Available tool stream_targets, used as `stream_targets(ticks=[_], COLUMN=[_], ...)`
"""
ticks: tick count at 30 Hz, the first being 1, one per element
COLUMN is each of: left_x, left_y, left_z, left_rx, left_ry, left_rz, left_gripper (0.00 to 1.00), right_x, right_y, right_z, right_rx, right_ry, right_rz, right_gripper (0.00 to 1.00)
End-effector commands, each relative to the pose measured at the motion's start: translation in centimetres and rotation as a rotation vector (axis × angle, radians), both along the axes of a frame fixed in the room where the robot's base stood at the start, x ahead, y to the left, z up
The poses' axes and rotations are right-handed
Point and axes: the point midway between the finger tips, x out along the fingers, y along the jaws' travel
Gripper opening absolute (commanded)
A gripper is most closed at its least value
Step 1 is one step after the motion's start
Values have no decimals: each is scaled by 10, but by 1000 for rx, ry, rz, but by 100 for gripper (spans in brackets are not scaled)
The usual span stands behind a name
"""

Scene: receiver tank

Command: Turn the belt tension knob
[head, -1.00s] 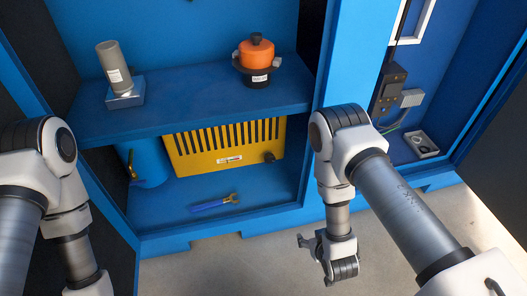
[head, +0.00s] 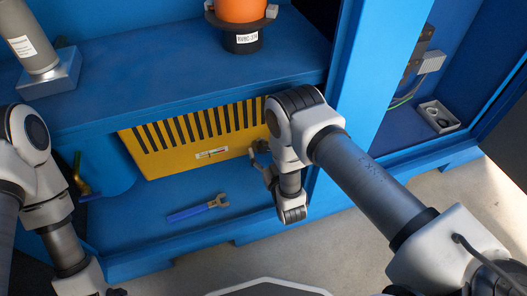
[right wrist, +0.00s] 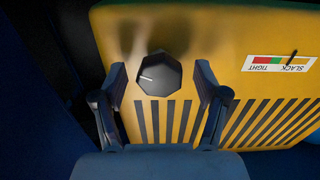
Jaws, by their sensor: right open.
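The belt tension knob (right wrist: 159,74) is black and faceted with a white mark line, on the yellow slotted guard (right wrist: 190,40). In the right wrist view it lies ahead of and between the fingers of my open right gripper (right wrist: 160,92), with no contact visible. In the head view the right gripper (head: 259,162) is in front of the right part of the yellow guard (head: 165,155), and the arm hides the knob. A label (right wrist: 282,64) on the guard reads TIGHT and SLACK, upside down, with a pointer near SLACK. My left gripper is not clearly visible; its arm is at the left edge.
A wrench with a blue handle (head: 187,214) lies on the cabinet floor below the guard. The shelf (head: 150,95) above holds a grey cylinder (head: 28,40) and an orange-topped device (head: 241,12).

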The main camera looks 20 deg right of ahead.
Motion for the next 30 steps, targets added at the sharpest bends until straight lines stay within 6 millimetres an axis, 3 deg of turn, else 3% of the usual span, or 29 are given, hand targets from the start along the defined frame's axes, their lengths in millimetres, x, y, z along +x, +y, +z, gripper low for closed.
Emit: stream_targets(ticks=[3, 10, 15, 30], left_x=[0, 1, 1, 0], left_y=[0, 0, 0, 0], left_z=[-6, -5, -5, 5], left_rx=[0, 0, 0, 0], left_ry=[-1, -2, -2, -1], left_rz=[1, 2, 2, 0], left_gripper=[37, 37, 37, 37], right_x=[10, 12, 12, 12], right_y=[0, 0, 0, 0], right_z=[-1, 0, 0, 3], right_rx=[0, 0, 0, 65], right_ry=[1, 2, 2, 3], right_rz=[0, 0, 0, 0], right_gripper=[73, 73, 12, 12])
